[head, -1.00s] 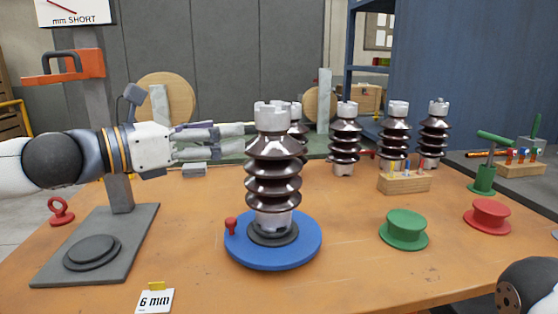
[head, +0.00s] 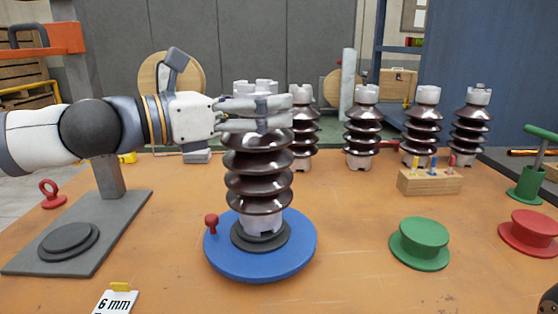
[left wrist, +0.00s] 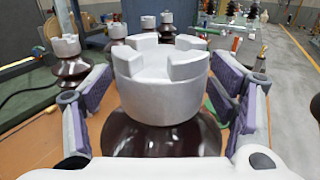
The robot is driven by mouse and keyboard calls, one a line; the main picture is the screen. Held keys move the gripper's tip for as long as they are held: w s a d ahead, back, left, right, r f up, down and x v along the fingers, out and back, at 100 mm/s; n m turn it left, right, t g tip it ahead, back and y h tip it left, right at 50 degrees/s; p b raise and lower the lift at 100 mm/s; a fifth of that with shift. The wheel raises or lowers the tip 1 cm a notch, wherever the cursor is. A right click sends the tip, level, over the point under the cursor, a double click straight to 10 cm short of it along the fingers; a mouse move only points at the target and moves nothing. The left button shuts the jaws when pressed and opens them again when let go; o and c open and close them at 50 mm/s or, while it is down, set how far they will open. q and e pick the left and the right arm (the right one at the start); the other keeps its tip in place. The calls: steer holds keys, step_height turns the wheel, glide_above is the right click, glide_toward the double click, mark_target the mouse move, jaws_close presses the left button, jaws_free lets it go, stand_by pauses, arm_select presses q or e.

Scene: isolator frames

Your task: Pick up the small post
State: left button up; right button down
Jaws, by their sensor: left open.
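A brown ribbed post (head: 258,178) with a pale notched metal cap stands upright on a blue round turntable (head: 300,262). My left gripper (head: 272,112) comes in from the left at the height of the post's cap, hiding part of it. In the left wrist view, the notched cap (left wrist: 160,85) is between the two purple-padded fingers (left wrist: 163,73), with a gap visible on each side. The gripper is open. Several similar posts stand farther back, including one (head: 362,130) right of the gripper. My right gripper is out of view.
A green spool (head: 420,245) and a red spool (head: 530,232) lie to the right. A wooden pin block (head: 430,182) sits behind the green spool. A grey stand (head: 100,225) is at the left, and a "6 mm" card (head: 115,301) at the front.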

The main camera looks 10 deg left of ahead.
arm_select(q)
steer(key=shift+w+d, duration=0.15)
steer(key=shift+w, duration=0.1)
steer(key=shift+s+a+r, duration=0.15)
steer(key=shift+s+a, duration=0.05)
steer(key=shift+s, duration=0.1)
steer(key=shift+s+a+r, duration=0.1)
steer(key=shift+s+a, duration=0.1)
steer(key=shift+s, duration=0.15)
steer(key=c, duration=0.3)
steer(key=shift+w, duration=0.15)
steer(key=c, duration=1.4)
steer(key=shift+r, duration=0.2)
jaws_close()
